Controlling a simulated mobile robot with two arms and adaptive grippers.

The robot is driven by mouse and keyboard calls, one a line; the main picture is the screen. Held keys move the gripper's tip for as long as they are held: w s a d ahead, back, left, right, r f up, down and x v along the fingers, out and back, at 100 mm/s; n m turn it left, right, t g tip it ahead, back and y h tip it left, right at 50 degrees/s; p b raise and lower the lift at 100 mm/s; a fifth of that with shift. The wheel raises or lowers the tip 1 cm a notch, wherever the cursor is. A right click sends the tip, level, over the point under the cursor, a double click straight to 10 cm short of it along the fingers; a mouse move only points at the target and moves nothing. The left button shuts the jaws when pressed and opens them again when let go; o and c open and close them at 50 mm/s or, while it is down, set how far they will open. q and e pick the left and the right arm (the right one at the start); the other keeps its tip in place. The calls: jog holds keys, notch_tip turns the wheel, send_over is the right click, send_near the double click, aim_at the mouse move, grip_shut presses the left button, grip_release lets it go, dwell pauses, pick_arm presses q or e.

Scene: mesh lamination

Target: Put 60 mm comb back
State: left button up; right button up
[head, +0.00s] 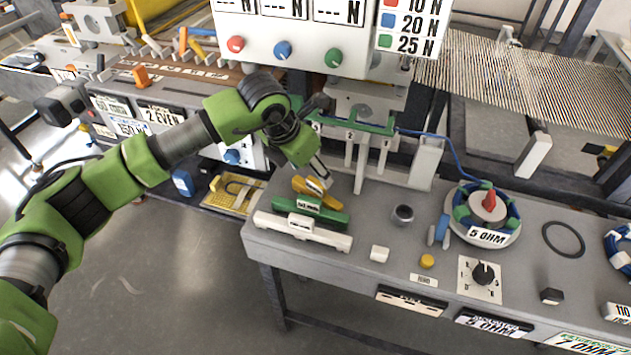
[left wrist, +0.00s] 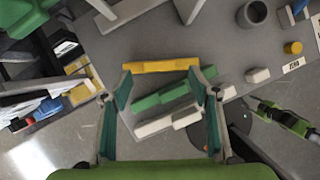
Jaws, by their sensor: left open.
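Three combs lie side by side at the left end of the grey bench: a yellow comb (head: 315,192), a green comb (head: 310,209) and a white comb (head: 302,231). Each has a small label; I cannot read which is 60 mm. In the left wrist view the yellow comb (left wrist: 160,66) lies just beyond or between the fingertips, the green comb (left wrist: 165,96) and white comb (left wrist: 168,122) nearer. My left gripper (head: 319,170) is open above the yellow comb, its fingers either side (left wrist: 160,78); contact cannot be told.
A grey cup (head: 403,214), white block (head: 379,253), yellow button (head: 427,261) and 5 OHM spool (head: 487,222) stand to the right. A yellow tray (head: 237,194) is at the left.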

pick_arm(q)
jog(key=b+v, duration=0.1)
jog(key=v, duration=0.4)
jog(key=shift+s+a+r, duration=0.1)
jog(key=shift+s+r, duration=0.05)
jog(key=shift+r, duration=0.2)
